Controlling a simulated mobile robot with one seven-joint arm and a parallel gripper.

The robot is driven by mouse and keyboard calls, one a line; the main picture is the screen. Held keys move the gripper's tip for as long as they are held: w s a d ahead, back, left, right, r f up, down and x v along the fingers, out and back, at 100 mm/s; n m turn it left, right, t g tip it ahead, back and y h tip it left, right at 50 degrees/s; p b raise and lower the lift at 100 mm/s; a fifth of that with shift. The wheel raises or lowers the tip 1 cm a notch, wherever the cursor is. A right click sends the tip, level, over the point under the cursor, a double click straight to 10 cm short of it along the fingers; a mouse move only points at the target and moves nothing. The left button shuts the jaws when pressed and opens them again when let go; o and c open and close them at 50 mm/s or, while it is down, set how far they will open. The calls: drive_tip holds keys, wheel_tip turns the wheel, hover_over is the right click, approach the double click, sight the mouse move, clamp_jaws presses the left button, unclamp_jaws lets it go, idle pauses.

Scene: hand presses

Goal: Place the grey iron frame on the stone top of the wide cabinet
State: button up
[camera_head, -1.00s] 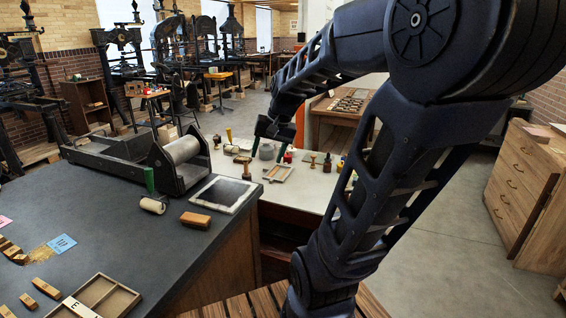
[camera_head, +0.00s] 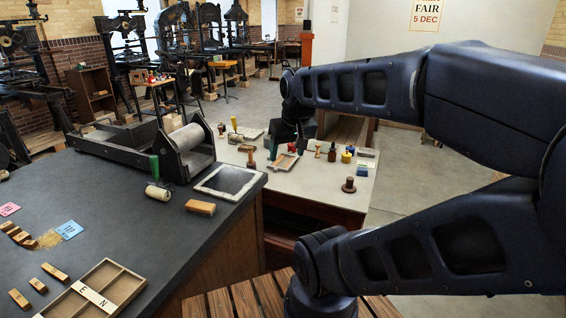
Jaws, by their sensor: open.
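No thing in view can be told for certain as the grey iron frame. A flat rectangle with a pale rim and dark middle (camera_head: 231,181) lies on the dark-topped bench (camera_head: 120,235). Either smooth top might be stone; I cannot tell which is the wide cabinet's. My gripper (camera_head: 294,134) is open above the far part of the pale bench, beyond the tan-rimmed piece. Its fingertips are dark and hard to separate. No held thing shows.
A roller press (camera_head: 190,142), a brush or hand roller (camera_head: 159,191) and a wooden type tray (camera_head: 122,287) crowd the dark bench. Stamps and bottles, such as a dark round-based stamp (camera_head: 348,185), stand on the pale bench. My arm hides much of the right side.

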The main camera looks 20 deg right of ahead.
drive_tip(key=shift+w, duration=0.15)
drive_tip(key=w+d+f+m+g+y, duration=0.1)
drive_tip(key=w+f+m+y, duration=0.2)
drive_tip(key=w, duration=0.7)
drive_tip(key=w+d+f+m+y, duration=0.25)
drive_tip(key=w+m, duration=0.25)
drive_tip(key=w, duration=0.5)
drive_tip(key=w+d+f+m+g+y, duration=0.15)
drive_tip(key=w+f+m, duration=0.25)
drive_tip(key=w, duration=0.7)
drive_tip(key=m+t+y, duration=0.3)
drive_tip(key=m+t, duration=0.5)
drive_tip(key=m, duration=0.7)
approach(278, 169)
drive_tip(key=x, duration=0.3)
drive_tip(key=shift+a+r+g, duration=0.1)
drive_tip(key=shift+a+g, duration=0.15)
drive_tip(key=shift+x, duration=2.7)
drive_tip(key=shift+r, duration=0.15)
clamp_jaws()
